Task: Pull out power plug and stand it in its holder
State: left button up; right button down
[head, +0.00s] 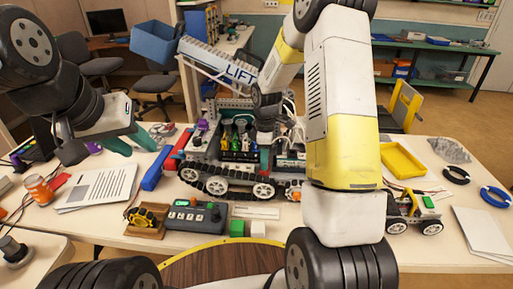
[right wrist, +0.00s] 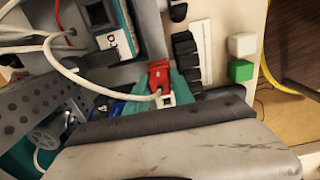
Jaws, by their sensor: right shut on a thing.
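A red power plug (right wrist: 159,72) with a white cable shows in the right wrist view, between teal fingertips. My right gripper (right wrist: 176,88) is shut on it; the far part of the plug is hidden. In the head view my right gripper (head: 264,158) reaches down into the tracked robot (head: 225,183), mostly hidden by my own arm. I cannot tell whether the plug is still seated in its socket. My left gripper (head: 129,142) is open and empty above the left of the table. I cannot make out the plug's holder.
A grey control box (head: 190,217), a green cube (head: 237,228) and a white cube (head: 258,229) stand in front of the tracked robot. Papers (head: 97,187) lie at left. A yellow tray (head: 402,160) and small wheeled car (head: 412,212) stand at right.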

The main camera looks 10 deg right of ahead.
jog(key=shift+f, duration=0.3)
dwell(0.5)
jog(key=c, duration=1)
grip_release()
jog(key=shift+r, duration=0.1)
jog(key=shift+r, duration=3.45)
